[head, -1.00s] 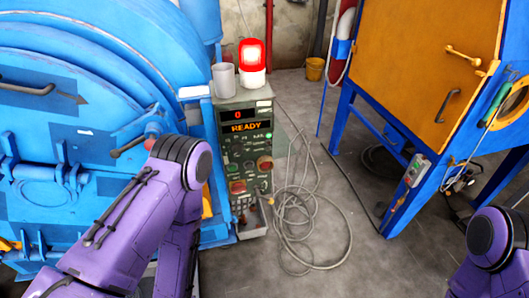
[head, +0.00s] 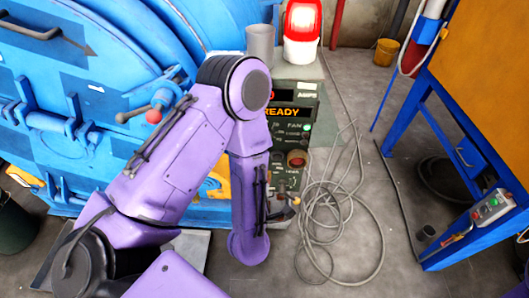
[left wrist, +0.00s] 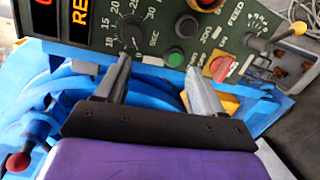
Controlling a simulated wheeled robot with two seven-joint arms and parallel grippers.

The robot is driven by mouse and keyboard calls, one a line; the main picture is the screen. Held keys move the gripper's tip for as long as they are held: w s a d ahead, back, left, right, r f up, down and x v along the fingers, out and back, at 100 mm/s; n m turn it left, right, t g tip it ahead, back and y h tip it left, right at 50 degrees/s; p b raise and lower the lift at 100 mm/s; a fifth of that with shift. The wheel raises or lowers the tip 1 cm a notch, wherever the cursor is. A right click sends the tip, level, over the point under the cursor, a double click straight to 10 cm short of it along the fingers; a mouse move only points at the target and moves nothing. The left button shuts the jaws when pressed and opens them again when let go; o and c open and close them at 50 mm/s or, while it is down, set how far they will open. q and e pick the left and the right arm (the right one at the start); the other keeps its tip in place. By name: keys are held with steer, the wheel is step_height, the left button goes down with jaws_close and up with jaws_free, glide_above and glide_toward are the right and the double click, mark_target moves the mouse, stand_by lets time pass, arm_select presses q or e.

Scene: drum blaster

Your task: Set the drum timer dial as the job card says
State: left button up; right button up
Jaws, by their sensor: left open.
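The dark timer dial (left wrist: 131,32) is on the green control panel (left wrist: 240,12) in the left wrist view. Numbers from about 10 to 30 and the word SEC surround it. Its exact pointer setting is too blurred to read. My left gripper (left wrist: 160,75) is open and empty, with its left fingertip just below the dial and its right fingertip near the red selector (left wrist: 220,67). In the head view my left arm covers much of the control panel (head: 303,85), and the gripper is hidden. No readable job card shows. My right gripper is out of view.
A green button (left wrist: 175,57) and a black button (left wrist: 187,26) sit beside the dial. A yellow-tipped lever (left wrist: 299,28) sticks out at right. A grey cup (head: 260,42) and a lit red lamp (head: 302,25) top the cabinet. Loose cable (head: 345,235) lies on the floor.

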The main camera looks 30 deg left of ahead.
arm_select(q)
steer(key=w+a+r+n+y+p, duration=0.2)
steer(key=w+a+n, duration=0.3)
steer(key=w, duration=0.5)
steer(key=shift+w+a+r+n+t, duration=0.25)
steer(key=shift+a+r+n+t, duration=0.15)
steer(key=shift+a+r, duration=0.05)
steer(key=c, duration=1)
arm_select(e)
steer(key=shift+w+r, duration=0.25)
steer(key=shift+r, duration=0.35)
